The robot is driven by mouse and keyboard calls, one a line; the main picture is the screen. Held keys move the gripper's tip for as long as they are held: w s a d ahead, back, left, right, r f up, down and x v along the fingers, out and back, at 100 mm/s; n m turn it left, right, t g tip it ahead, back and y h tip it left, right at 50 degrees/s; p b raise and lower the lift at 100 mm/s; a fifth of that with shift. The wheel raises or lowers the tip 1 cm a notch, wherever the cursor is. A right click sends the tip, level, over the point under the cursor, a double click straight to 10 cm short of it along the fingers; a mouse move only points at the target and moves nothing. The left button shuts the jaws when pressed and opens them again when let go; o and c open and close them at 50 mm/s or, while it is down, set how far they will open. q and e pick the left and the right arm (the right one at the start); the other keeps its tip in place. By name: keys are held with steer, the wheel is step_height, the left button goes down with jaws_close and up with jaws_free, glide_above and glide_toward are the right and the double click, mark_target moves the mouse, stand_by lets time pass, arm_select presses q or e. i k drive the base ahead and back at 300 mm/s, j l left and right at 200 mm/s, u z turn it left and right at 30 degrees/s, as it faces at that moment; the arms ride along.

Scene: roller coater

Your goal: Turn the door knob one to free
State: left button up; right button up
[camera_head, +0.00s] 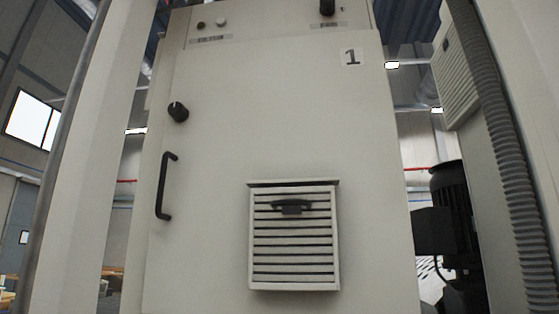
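A tall pale cabinet door (220,150) marked with a "1" label (351,57) fills the middle of the head view. A round black door knob (178,112) with a light mark at its top sits near the door's left edge. A black bar handle (165,187) is mounted upright below the knob. The door looks closed. Neither of my grippers shows in this view.
A louvred vent (293,240) with a dark latch juts from the lower door. Small buttons (221,21) and another black knob (327,7) sit on the panel above. Pale posts stand on both sides; a ribbed hose (508,150) and a black motor (452,205) are at right.

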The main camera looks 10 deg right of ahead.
mark_target(176, 110)
steer(key=k+l, duration=0.15)
steer(key=k, duration=0.3)
steer(key=k+l, duration=0.15)
steer(key=k, duration=0.3)
